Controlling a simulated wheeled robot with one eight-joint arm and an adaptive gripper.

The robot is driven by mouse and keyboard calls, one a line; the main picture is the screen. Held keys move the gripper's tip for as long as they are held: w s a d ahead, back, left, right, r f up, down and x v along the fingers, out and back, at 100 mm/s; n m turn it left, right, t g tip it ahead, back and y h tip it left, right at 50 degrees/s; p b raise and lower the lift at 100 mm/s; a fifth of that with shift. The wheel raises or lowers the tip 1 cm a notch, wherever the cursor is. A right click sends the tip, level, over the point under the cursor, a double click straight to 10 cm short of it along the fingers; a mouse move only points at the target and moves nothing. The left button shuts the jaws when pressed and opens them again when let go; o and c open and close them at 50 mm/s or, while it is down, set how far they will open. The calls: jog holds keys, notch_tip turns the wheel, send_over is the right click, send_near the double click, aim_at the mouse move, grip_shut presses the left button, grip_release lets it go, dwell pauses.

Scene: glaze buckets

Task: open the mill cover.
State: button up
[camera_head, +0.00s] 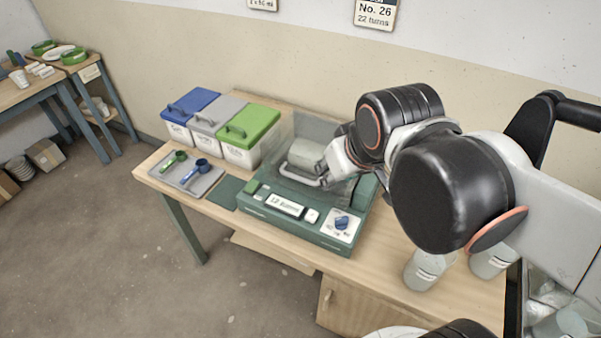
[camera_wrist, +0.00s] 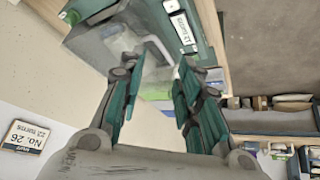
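The mill is a green box (camera_head: 290,218) on the wooden table, with a label plate and a blue knob (camera_head: 342,222) on its front. It also shows upside down at the top of the wrist view (camera_wrist: 198,22). Its clear cover (camera_head: 312,128) stands over a pale drum (camera_head: 306,153); I cannot tell its exact angle. A pale bar handle (camera_head: 302,178) is at the cover's front. My gripper (camera_head: 328,174) is at the handle's right end, partly hidden by my arm. In the wrist view my gripper (camera_wrist: 160,60) has its teal fingers apart, with the pale handle (camera_wrist: 158,46) showing between or beyond the tips.
Blue, grey and green lidded bins (camera_head: 249,135) stand left of the mill. A grey tray (camera_head: 187,175) with green and blue scoops lies in front of them. Pale cups (camera_head: 424,268) stand on the table at right, below my arm.

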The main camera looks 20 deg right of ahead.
jog(key=w+a+r+n+g+p, duration=0.1)
jog(key=w+a+n+g+p, duration=0.1)
jog(key=w+n, duration=0.35)
jog(key=n+g+h+p, duration=0.1)
jog(key=n+g, duration=0.1)
jog(key=g, duration=0.1)
send_near(298, 177)
jog(key=f+b, duration=0.1)
jog(key=f, duration=0.1)
jog(key=f+b, duration=0.1)
jog(key=f, duration=0.2)
jog(key=f+b, duration=0.2)
jog(key=f, duration=0.1)
jog(key=shift+w+d, duration=0.35)
jog(key=shift+d, duration=0.05)
grip_shut()
